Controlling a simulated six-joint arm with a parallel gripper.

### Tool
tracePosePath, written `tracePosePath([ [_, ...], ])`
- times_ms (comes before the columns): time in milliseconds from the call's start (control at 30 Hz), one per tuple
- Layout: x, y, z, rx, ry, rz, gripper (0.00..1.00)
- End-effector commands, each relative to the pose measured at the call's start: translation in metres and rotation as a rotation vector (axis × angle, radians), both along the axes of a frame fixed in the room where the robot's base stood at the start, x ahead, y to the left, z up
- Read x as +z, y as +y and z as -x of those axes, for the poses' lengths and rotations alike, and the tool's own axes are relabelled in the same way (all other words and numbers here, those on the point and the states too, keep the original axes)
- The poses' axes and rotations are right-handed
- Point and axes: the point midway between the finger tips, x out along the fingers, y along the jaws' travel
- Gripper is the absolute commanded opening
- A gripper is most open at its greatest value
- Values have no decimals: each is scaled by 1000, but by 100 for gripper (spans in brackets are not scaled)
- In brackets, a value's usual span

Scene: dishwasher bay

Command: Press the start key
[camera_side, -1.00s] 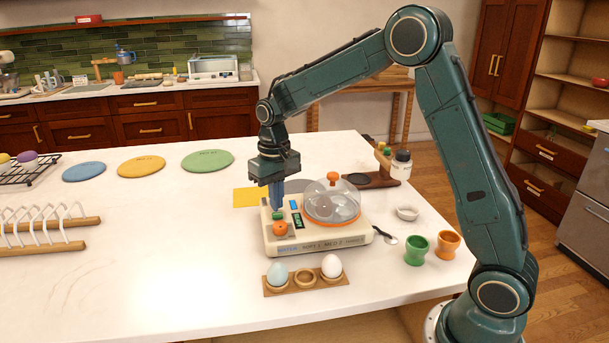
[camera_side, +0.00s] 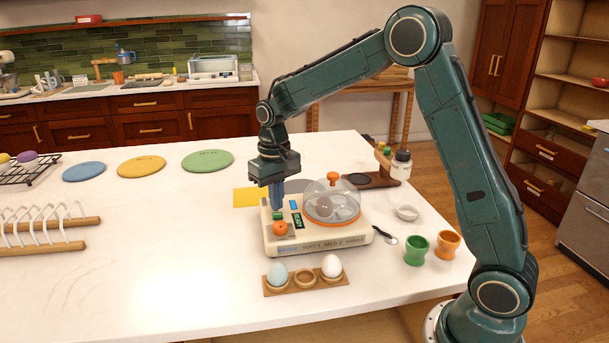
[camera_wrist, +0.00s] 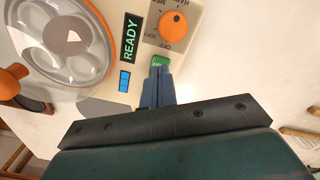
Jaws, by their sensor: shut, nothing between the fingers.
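The egg cooker (camera_side: 340,240) is a cream box with a clear dome lid (camera_side: 333,201), an orange dial (camera_side: 281,228) and a green key (camera_side: 278,216). In the wrist view its display (camera_wrist: 130,37) reads READY, and the green key (camera_wrist: 159,61) lies between the dial (camera_wrist: 173,25) and my fingertips. My gripper (camera_side: 277,208) is shut and empty, pointing down over the key. In the wrist view my gripper's fingertips (camera_wrist: 160,70) are at the key's near edge and hide part of it. I cannot tell whether they touch it.
A wooden egg holder (camera_side: 305,281) with two eggs stands in front of the cooker. A spoon (camera_side: 386,235), a small bowl (camera_side: 407,212), a green cup (camera_side: 416,248) and an orange cup (camera_side: 447,245) stand to its right. A yellow sheet (camera_side: 249,197) lies behind.

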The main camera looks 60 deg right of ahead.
Motion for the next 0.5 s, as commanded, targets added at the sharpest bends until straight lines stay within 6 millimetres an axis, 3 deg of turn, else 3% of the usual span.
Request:
tracePosePath([
  [500,-8,0,0,0,1,0,0],
])
